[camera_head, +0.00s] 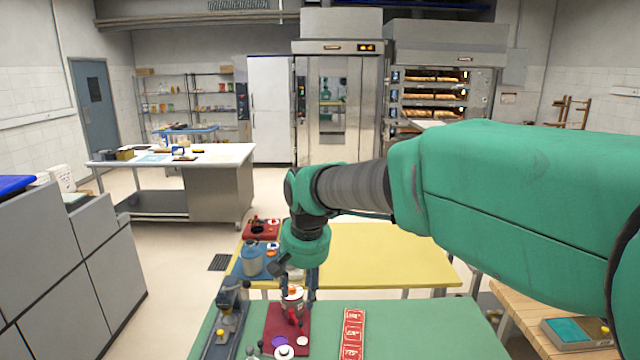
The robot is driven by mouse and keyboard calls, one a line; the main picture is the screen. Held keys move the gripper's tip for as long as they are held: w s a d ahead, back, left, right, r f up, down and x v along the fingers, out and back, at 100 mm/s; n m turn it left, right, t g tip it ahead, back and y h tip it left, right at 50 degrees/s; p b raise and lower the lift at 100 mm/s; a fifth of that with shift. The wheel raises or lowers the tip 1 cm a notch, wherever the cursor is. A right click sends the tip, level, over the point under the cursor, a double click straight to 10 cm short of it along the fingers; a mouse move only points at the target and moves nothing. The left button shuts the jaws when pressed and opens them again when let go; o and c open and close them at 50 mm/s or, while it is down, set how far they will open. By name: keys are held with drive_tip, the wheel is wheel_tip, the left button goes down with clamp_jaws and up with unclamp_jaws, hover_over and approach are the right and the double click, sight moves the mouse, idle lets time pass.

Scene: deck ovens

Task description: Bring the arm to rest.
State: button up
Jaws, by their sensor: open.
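My green-sleeved arm (500,185) reaches in from the right, with its wrist bent downward over the green table (410,325). A small white and red item (293,298) shows at the fingertips, above a dark red mat (275,325). I cannot tell whether the fingers touch it.
A red label strip (353,335) lies right of the mat. A blue-grey canister (251,260) and a red tray (262,229) stand behind the gripper. A yellow table (390,250) is beyond, mostly bare. A wooden table with a box (578,332) is at right.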

drive_tip(key=s+d+r, duration=0.3)
drive_tip(key=s+d, duration=0.4)
drive_tip(key=d, duration=0.2)
drive_tip(key=s+d+f+t+b, duration=0.1)
drive_tip(key=s+d+f, duration=0.1)
drive_tip(key=s+d, duration=0.6)
drive_tip(key=s+d+f+m+t+h+b, duration=0.1)
drive_tip(key=s+d+f+t, duration=0.1)
drive_tip(key=s+d, duration=0.6)
drive_tip(key=s, duration=0.7)
drive_tip(key=shift+d+f, duration=0.15)
drive_tip(key=shift+f, duration=0.05)
drive_tip(key=shift+s, duration=0.1)
idle(1.4)
